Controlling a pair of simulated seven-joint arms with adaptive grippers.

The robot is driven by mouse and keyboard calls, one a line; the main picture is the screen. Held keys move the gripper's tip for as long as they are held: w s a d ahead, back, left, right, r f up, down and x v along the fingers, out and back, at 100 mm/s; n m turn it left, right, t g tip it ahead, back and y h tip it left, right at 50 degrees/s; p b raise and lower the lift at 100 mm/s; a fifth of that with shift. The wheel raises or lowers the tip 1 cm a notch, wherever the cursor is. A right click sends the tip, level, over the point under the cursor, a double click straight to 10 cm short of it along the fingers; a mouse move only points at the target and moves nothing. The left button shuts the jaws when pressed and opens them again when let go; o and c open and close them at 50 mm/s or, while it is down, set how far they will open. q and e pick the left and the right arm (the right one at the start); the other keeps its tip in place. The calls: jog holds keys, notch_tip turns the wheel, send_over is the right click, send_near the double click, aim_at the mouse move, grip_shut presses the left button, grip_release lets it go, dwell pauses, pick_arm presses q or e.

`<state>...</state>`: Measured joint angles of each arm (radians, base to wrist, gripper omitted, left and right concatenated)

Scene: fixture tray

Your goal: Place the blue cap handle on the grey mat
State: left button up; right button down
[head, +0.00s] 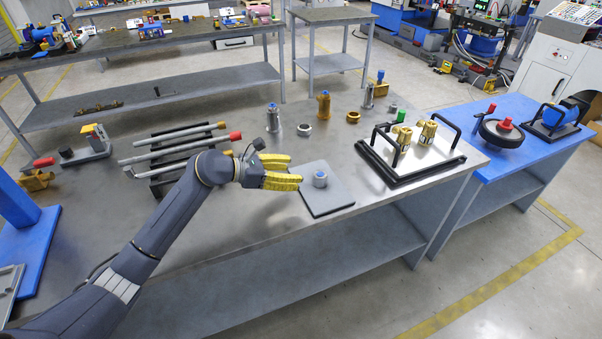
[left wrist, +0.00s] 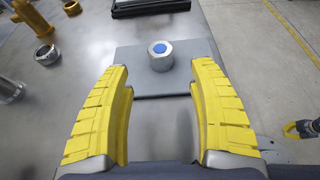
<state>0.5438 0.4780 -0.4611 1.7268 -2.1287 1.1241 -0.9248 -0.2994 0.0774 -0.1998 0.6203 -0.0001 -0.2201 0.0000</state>
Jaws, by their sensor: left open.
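A short silver cylinder with a blue top (head: 320,179), which looks like the blue cap handle, stands upright on the grey mat (head: 328,203). In the left wrist view the blue-topped cylinder (left wrist: 160,58) is on the mat (left wrist: 128,62), beyond and between my fingertips. My left gripper (head: 294,171) has its yellow fingers spread apart, with nothing between them. It is just left of the cylinder in the head view and does not appear to touch it.
A taller silver piece with a blue top (head: 273,119), a gold one (head: 323,105) and metal rings (head: 304,130) stand behind. A black-handled tray (head: 418,173) with brass parts is to the right. A rack of rods (head: 172,150) is to the left.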

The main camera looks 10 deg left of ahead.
pick_arm(q)
jog(key=shift+s+a+r, duration=0.25)
jog(key=shift+s+a, duration=0.1)
jog(key=shift+a, duration=0.2)
dwell(1.1)
